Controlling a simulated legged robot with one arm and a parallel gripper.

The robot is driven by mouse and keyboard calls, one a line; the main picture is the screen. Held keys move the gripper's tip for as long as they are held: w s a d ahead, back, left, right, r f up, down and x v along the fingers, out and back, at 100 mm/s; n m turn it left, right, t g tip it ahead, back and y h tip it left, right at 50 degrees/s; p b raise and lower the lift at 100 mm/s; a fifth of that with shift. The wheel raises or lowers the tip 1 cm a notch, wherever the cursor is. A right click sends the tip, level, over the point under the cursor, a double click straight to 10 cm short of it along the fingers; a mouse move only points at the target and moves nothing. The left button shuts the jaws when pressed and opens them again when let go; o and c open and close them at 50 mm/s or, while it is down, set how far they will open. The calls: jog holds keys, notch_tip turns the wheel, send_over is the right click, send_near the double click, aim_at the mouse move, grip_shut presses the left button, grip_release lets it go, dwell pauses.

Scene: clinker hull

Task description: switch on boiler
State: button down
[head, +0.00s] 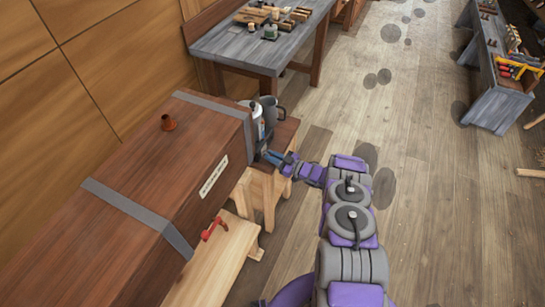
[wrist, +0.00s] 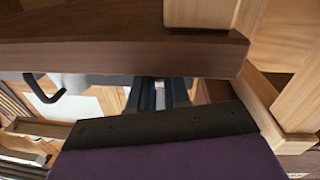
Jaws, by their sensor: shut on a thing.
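A grey metal vessel (head: 270,112), which I take for the boiler, stands with a white-topped bottle-like thing (head: 257,118) on a small wooden stand (head: 287,132) at the end of a long brown box. My gripper (head: 268,156) is low at the stand's near side, below these things. In the wrist view its two dark fingers (wrist: 160,92) are close together, with a small pale part (wrist: 159,84) between them. What that part belongs to is hidden by the brown board in front. A switch cannot be made out.
A grey workbench (head: 250,45) with small items stands behind. Another bench (head: 495,85) is at right. The plank floor between is clear.

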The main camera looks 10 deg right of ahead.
jog(key=shift+r, duration=0.15)
jog(key=g+h+p, duration=0.1)
jog(key=p, duration=0.1)
jog(key=r+g+h+p, duration=0.1)
jog(key=p, duration=0.1)
jog(key=shift+d+r, duration=0.15)
jog(key=shift+r, duration=0.15)
jog(key=g+h, duration=0.1)
jog(key=r+g+h+p, duration=0.1)
jog(key=h+p, duration=0.1)
jog(key=shift+w+a+r+g+h, duration=0.1)
jog(key=shift+a+r+g+h, duration=0.15)
jog(key=shift+g+h, duration=0.15)
jog(key=shift+w+a+r+n+g+h+p, duration=0.2)
jog(key=shift+r+n+g+h+p, duration=0.1)
jog(key=shift+g+h+p, duration=0.4)
jog(key=c, duration=1.2)
grip_release()
jog(key=p+v, duration=0.1)
jog(key=v, duration=1.6)
jog(key=shift+s+r, duration=0.1)
jog(key=shift+r, duration=0.1)
